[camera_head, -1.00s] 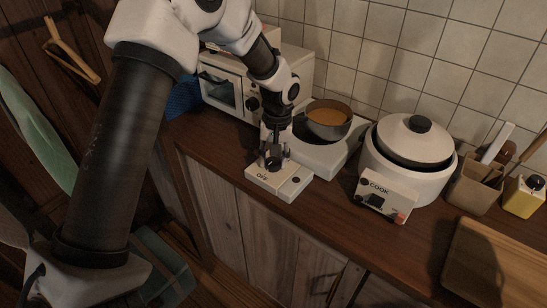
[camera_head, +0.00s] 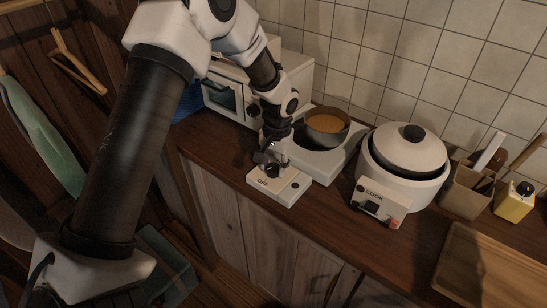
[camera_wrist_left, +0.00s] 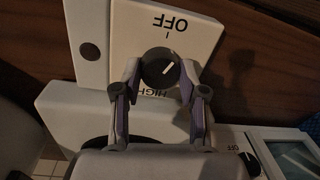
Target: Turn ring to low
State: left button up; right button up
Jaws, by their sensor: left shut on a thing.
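The ring's white control panel (camera_head: 287,191) is at the counter's front edge, with a dark round knob (camera_wrist_left: 159,68) on it. In the left wrist view, the knob carries a white pointer line running diagonally. OFF is printed on the panel (camera_wrist_left: 178,40), and HIGH shows partly behind the knob and fingers. My left gripper (camera_wrist_left: 160,73) has one finger on each side of the knob and is shut on it. In the head view, my left gripper (camera_head: 272,166) is over the panel. My right gripper is not seen.
A pot with orange contents (camera_head: 326,128) stands on the ring's white body (camera_head: 318,160). A rice cooker (camera_head: 404,175) is to its right, and a white oven (camera_head: 232,88) is behind on the left. Farther right are a utensil holder (camera_head: 465,196) and a cutting board (camera_head: 490,265).

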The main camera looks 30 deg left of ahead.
pick_arm(q)
jog(key=m+p, duration=0.1)
jog(key=m, duration=0.1)
jog(key=m+p, duration=0.1)
jog(key=shift+r+m+p, duration=0.2)
jog(key=shift+m+p, duration=0.2)
jog(key=m+p, duration=0.2)
jog(key=m, duration=0.1)
jog(key=shift+m, duration=0.3)
jog(key=m+p, duration=0.2)
jog(key=m, duration=0.1)
jog(key=shift+s+f+t, duration=0.1)
jog(key=shift+f+t, duration=0.05)
jog(key=shift+t, duration=0.15)
jog(key=shift+f+m+p, duration=0.1)
jog(key=shift+m+p, duration=0.6)
jog(key=shift+m, duration=0.7)
jog(key=o, duration=0.9)
jog(key=shift+o, duration=1.2)
jog(key=shift+d, duration=0.1)
